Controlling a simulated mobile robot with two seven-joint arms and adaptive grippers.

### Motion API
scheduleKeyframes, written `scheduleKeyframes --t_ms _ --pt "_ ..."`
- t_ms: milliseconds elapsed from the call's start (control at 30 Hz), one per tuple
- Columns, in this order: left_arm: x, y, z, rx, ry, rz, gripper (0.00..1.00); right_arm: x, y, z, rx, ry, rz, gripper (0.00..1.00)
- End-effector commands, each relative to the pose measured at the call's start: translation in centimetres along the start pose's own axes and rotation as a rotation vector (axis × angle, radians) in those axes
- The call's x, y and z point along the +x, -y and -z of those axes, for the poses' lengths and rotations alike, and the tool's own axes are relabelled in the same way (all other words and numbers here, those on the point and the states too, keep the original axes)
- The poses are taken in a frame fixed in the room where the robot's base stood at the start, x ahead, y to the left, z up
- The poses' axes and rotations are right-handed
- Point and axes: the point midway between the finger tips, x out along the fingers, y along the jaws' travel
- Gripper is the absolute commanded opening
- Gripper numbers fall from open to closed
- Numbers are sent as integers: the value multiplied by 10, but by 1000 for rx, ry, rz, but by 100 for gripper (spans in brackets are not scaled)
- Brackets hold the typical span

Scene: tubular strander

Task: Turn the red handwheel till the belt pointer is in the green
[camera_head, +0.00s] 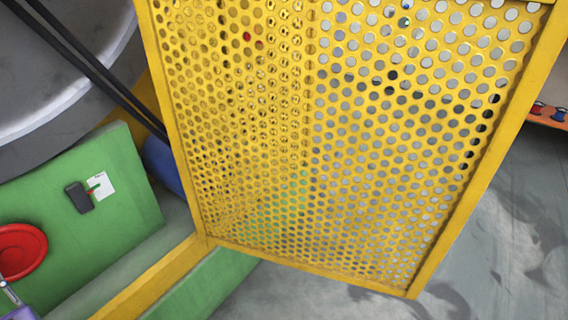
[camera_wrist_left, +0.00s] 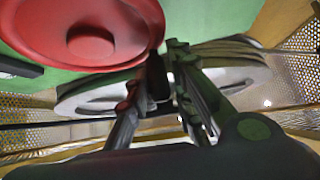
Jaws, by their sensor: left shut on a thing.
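The red handwheel (camera_head: 22,250) is at the left edge of the head view, on a green panel, partly cut off. Its red disc (camera_wrist_left: 85,35) fills the upper left of the left wrist view. My left gripper (camera_wrist_left: 157,76) is shut on a dark handle (camera_wrist_left: 157,80) at the wheel's rim, one finger on each side. In the head view a black block with a small reddish pointer (camera_head: 79,197) sits beside a white card (camera_head: 101,185) with a green mark. The pointer is too small to tell exactly where it reads. My right gripper is not in view.
A yellow perforated guard door (camera_head: 310,245) fills the middle and right of the head view. The green panel (camera_head: 125,200) carries the wheel and card. Dark belts (camera_head: 100,70) run past a large grey drum (camera_head: 60,120). Bare grey floor (camera_head: 500,250) lies at right.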

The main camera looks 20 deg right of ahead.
Motion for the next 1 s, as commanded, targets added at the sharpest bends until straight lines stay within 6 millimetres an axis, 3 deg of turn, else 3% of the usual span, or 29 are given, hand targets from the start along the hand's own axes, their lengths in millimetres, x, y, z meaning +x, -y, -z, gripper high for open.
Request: scheduleKeyframes --t_ms 33,467,500,600,1000 --pt "4 -8 3 -8 -4 -15 0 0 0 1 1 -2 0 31" --pt "3 -9 2 -2 -1 -22 0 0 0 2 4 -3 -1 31" --pt "3 -9 2 -2 -1 -22 22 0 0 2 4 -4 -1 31" --pt "3 -9 2 -1 0 -21 35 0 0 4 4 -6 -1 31" --pt "0 -5 0 5 4 -16 35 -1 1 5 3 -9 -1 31"
